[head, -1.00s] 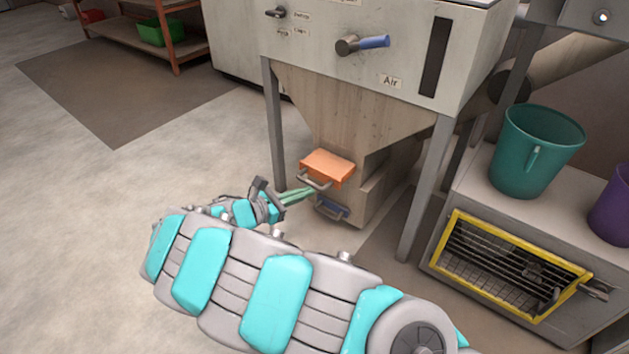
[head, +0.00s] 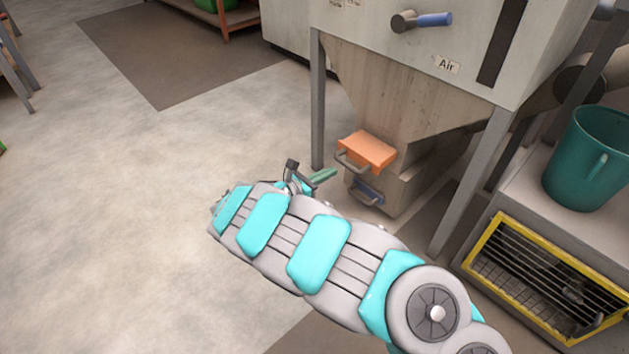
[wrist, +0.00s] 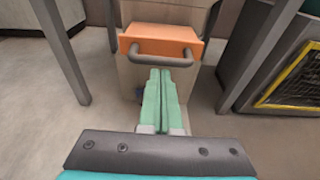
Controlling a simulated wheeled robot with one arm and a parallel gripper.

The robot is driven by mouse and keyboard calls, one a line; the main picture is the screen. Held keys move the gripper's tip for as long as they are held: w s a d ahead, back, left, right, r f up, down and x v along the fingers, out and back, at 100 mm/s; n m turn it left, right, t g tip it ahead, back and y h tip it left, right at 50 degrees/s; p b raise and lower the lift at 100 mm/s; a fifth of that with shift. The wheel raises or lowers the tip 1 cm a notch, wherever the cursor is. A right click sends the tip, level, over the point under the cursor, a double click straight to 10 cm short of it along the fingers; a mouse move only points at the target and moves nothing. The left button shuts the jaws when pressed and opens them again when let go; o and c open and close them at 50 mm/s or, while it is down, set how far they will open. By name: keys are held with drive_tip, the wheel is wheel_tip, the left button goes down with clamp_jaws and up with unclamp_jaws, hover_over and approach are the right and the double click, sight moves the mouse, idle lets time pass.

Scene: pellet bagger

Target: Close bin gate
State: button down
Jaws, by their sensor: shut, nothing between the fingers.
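An orange gate (head: 369,149) with a grey bar handle (head: 352,161) sticks out from the lower front of the grey hopper bin (head: 400,105). In the wrist view my fingertips (wrist: 160,74) appear just below the handle. They partly hide the blue part.
Grey legs (head: 318,100) and (head: 475,180) stand on both sides of the hopper. To the right is a bench with a teal bucket (head: 588,160) and a yellow-framed grille (head: 545,270). The floor (head: 150,220) at left is open.

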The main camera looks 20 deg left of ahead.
sight(357, 155)
drive_tip(key=shift+x, duration=2)
drive_tip(key=shift+w+d, duration=0.15)
drive_tip(key=shift+w, duration=0.2)
drive_tip(key=x, duration=0.2)
drive_tip(key=b+x, duration=0.1)
drive_tip(key=x, duration=0.2)
drive_tip(key=r+x, duration=0.1)
drive_tip(key=x, duration=0.1)
drive_tip(key=shift+w+d+b, duration=0.15)
drive_tip(key=shift+w+b, duration=0.2)
drive_tip(key=shift+w+d+r, duration=0.1)
drive_tip(key=shift+w+r, duration=0.05)
drive_tip(key=shift+w, duration=0.25)
drive_tip(key=shift+d, duration=0.1)
